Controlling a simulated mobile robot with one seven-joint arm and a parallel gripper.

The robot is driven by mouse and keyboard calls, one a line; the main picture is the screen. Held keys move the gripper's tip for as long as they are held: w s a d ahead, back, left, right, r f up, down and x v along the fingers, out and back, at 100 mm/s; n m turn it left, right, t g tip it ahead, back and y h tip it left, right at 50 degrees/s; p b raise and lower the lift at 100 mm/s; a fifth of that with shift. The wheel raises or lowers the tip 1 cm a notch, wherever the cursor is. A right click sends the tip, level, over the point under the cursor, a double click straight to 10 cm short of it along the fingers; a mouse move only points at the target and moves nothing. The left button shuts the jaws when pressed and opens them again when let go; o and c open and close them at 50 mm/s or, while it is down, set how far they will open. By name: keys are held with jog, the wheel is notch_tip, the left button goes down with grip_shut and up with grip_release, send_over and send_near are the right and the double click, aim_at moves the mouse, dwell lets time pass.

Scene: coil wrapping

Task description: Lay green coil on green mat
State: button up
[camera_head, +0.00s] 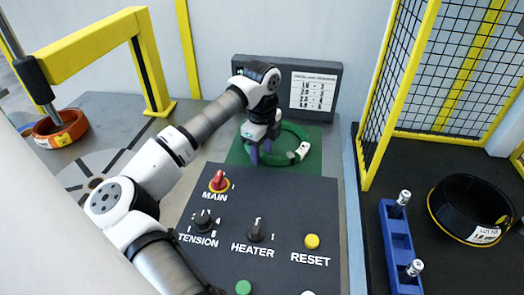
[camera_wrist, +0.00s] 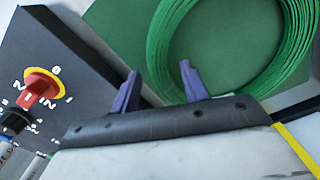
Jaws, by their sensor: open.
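The green coil (camera_head: 307,135) lies flat on the green mat (camera_head: 237,155), behind the control panel. A white label shows on the coil's right side in the head view. In the wrist view the coil (camera_wrist: 163,50) fills the upper right, with the mat (camera_wrist: 115,22) under it and showing through its middle. My gripper (camera_head: 260,155) is over the coil's left part, with purple fingers pointing down. In the wrist view my gripper (camera_wrist: 160,85) has its fingers spread, with nothing between them. The near left part of the coil is partly hidden by my gripper in the head view.
A control panel (camera_head: 280,200) with knobs stands just in front of the mat. A board with a chart (camera_head: 313,90) stands behind it. An orange coil (camera_head: 60,130) is at the far left. A blue rack (camera_head: 398,240) and a black coil (camera_head: 470,210) are at the right, near a yellow-framed mesh fence (camera_head: 402,95).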

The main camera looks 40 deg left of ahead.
notch_tip(320, 180, up, 12)
jog(key=b, duration=0.1)
jog(key=shift+f, duration=0.2)
